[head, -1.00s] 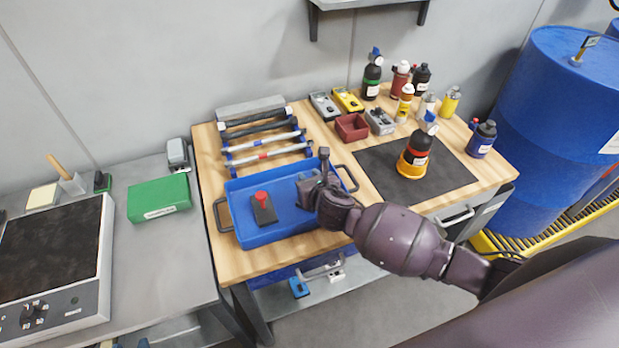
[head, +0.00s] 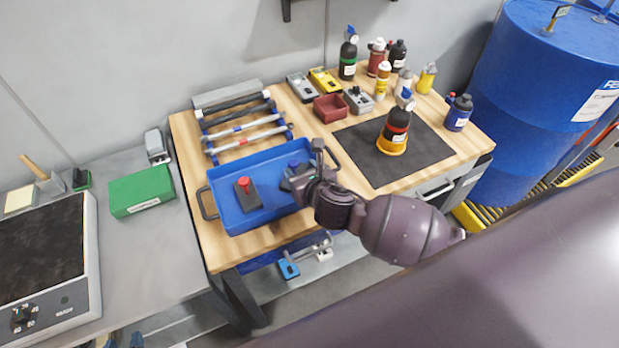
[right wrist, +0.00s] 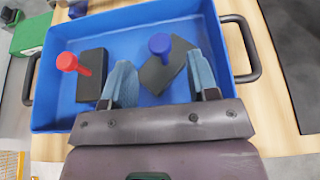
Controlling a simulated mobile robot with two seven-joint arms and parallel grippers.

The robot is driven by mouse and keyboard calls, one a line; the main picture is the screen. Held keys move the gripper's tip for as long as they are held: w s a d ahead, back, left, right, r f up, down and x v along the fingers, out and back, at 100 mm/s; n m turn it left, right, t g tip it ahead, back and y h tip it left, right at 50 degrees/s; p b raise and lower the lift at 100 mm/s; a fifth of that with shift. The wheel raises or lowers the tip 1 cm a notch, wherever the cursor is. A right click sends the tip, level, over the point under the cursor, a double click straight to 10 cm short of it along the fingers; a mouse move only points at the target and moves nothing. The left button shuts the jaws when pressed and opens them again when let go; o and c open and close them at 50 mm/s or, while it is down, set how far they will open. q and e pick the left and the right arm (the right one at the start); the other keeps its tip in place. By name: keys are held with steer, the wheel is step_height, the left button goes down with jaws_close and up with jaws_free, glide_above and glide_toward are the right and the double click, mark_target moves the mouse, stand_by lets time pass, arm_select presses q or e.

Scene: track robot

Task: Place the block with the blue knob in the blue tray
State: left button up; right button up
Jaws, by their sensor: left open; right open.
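The block with the blue knob (right wrist: 163,66) lies in the blue tray (right wrist: 40,95), on its floor, turned at an angle. It also shows in the head view (head: 288,184), partly hidden by my right gripper. My right gripper (right wrist: 160,62) is open, with its two blue fingers apart and pointing towards this block. The fingers hold nothing; whether they touch the block I cannot tell. A block with a red knob (right wrist: 85,70) lies beside it in the same tray, left of the fingers. My left gripper is not in view.
The tray stands on a wooden bench. A rack of rods (head: 245,130) is behind it. A small red bin (head: 330,108) and several bottles stand at the back. A green box (head: 140,190) is left.

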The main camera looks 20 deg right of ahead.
steer(key=s+m, duration=0.2)
steer(key=m, duration=0.1)
steer(key=s+f+m+g, duration=0.1)
steer(key=s+m, duration=0.2)
steer(key=s+f+m, duration=0.1)
steer(key=s+m, duration=0.2)
steer(key=shift+d+m+y, duration=0.3)
steer(key=shift+m, duration=0.1)
steer(key=s+d+f+m, duration=0.3)
steer(key=s+m, duration=0.3)
steer(key=m, duration=0.7)
steer(key=s+d+f+m+g+h, duration=0.1)
steer(key=s+d+f+m, duration=0.2)
steer(key=m, duration=0.9)
steer(key=s+d, duration=0.2)
steer(key=s, duration=0.1)
steer(key=shift+d+m, duration=0.2)
steer(key=shift+m, duration=0.2)
steer(key=shift+f, duration=0.1)
steer(key=shift+f, duration=0.1)
